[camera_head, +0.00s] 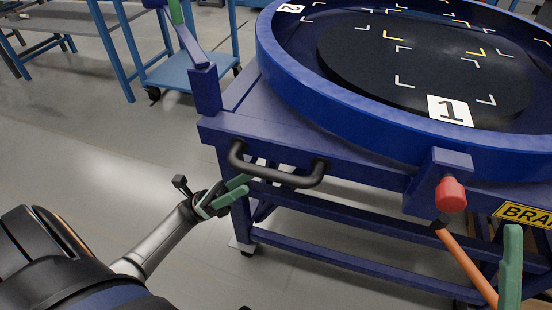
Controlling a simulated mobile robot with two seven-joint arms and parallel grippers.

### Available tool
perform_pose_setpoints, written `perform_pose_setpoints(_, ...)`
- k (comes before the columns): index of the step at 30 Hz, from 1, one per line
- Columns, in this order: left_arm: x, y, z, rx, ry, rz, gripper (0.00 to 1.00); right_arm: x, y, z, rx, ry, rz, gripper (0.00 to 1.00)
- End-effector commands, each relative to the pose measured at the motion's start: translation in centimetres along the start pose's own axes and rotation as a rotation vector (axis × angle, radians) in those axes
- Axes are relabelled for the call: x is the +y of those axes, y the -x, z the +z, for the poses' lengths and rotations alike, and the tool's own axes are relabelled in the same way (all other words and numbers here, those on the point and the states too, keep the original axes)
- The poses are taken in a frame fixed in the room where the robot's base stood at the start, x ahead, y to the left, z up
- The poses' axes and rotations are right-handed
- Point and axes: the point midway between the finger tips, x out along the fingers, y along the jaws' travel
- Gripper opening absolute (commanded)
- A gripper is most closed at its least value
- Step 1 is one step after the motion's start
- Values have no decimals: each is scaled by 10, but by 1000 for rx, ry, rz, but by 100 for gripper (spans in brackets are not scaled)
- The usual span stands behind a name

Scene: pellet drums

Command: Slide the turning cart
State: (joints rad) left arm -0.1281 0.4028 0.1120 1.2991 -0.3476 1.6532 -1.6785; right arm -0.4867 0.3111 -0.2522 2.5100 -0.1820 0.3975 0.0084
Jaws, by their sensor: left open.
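The turning cart (226,127) is a dark blue steel frame with a large round turntable (330,105) on top, its dark disc (440,62) marked with white and yellow corner marks. A black bar handle (275,177) is fixed to its near side. My left gripper (249,183) is open, with green fingers just below the handle's left end, in front of the cart's leg. I cannot tell whether the fingers touch the handle.
A red knob (451,194) is on the cart's near side. An orange lever (467,262) slants below it, beside a green upright piece (511,268). A yellow sign (525,214) is partly cut off. A blue trolley (185,72) stands behind. Floor at left is clear.

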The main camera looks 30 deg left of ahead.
Motion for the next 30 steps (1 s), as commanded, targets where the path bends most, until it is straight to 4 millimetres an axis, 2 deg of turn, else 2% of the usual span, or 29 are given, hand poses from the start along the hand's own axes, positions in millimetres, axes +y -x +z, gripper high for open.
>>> perform_pose_setpoints(1, -1, -13, 1, -1, 1, -4, 59, 2, -3, -3, 1, -1, 1, 50)
perform_pose_setpoints(6, -2, -48, 1, -1, 1, -4, 59, 4, -6, -7, 5, -5, 3, 50)
perform_pose_setpoints(12, -1, -79, 0, 0, 0, -2, 59, 5, -8, -9, 7, -7, 4, 50)
perform_pose_setpoints(18, 0, -92, 0, 0, 1, 1, 59, 6, -8, -10, 7, -8, 5, 50)
perform_pose_setpoints(26, 0, -94, 0, 0, 1, 1, 59, 6, -8, -10, 8, -8, 5, 50)
perform_pose_setpoints(30, 0, -93, 0, 0, 1, 1, 46, 6, -8, -10, 8, -8, 5, 50)
